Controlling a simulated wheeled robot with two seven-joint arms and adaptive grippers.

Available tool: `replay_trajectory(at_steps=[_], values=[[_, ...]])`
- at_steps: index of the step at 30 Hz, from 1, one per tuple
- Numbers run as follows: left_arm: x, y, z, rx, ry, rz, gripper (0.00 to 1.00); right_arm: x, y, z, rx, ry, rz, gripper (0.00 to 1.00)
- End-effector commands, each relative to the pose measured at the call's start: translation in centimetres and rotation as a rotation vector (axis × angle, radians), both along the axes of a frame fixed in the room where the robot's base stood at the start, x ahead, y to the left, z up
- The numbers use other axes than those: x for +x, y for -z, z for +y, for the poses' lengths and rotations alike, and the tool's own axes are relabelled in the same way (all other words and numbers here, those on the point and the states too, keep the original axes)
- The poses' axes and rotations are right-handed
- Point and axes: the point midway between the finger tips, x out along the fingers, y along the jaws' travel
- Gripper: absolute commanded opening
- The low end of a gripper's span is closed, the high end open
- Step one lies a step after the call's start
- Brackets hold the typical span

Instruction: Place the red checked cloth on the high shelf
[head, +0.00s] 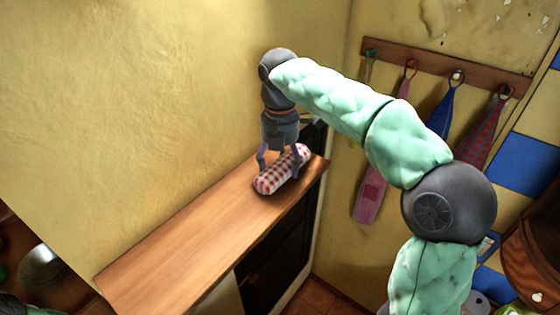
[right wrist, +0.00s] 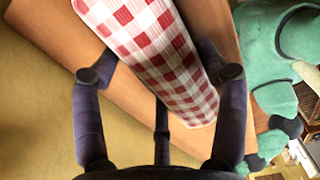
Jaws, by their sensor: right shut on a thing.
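The red checked cloth (head: 268,184) is a rolled, red-and-white bundle at the far right end of the wooden high shelf (head: 185,248). It lies on the shelf or just above it; I cannot tell which. My right gripper (head: 278,165) points down over the cloth and is shut on it, with fingers on either side. In the right wrist view the cloth (right wrist: 155,45) runs diagonally between the fingertips of the right gripper (right wrist: 161,75), over the wooden board. The cloth's underside is hidden. My left gripper is not in view.
A yellow wall (head: 140,100) runs along the shelf's back. A wooden hook rail (head: 440,68) with hanging cloths, including a red checked one (head: 487,135), is on the right wall. A dark appliance front (head: 280,245) is below the shelf. The shelf's near left part is clear.

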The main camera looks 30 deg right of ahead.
Motion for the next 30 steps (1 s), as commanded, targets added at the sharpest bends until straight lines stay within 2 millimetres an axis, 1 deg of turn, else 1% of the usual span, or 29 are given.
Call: replay_trajectory(at_steps=[1,2,3,4,5,15,19,23,30], values=[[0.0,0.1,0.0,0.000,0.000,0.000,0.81,0.0,0.2,0.0,0.000,0.000,0.000,0.41],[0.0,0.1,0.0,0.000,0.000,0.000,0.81,0.0,0.3,0.0,0.000,0.000,0.000,0.76],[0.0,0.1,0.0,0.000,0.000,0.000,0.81,0.0,0.2,0.0,0.000,0.000,0.000,0.87],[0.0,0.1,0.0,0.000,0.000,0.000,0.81,0.0,0.2,0.0,0.000,0.000,0.000,0.96],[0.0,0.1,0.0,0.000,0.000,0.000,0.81,0.0,0.2,0.0,0.000,0.000,0.000,0.97],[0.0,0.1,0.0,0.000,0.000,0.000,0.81,0.0,0.1,0.0,0.000,0.000,0.000,0.97],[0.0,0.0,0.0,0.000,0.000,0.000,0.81,0.0,-0.6,0.0,0.000,0.000,-0.001,0.97],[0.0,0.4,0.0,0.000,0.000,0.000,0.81,0.1,-2.3,0.1,0.000,-0.001,-0.003,0.97],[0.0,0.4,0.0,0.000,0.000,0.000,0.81,0.1,-7.3,0.1,0.001,-0.001,-0.003,0.97]])
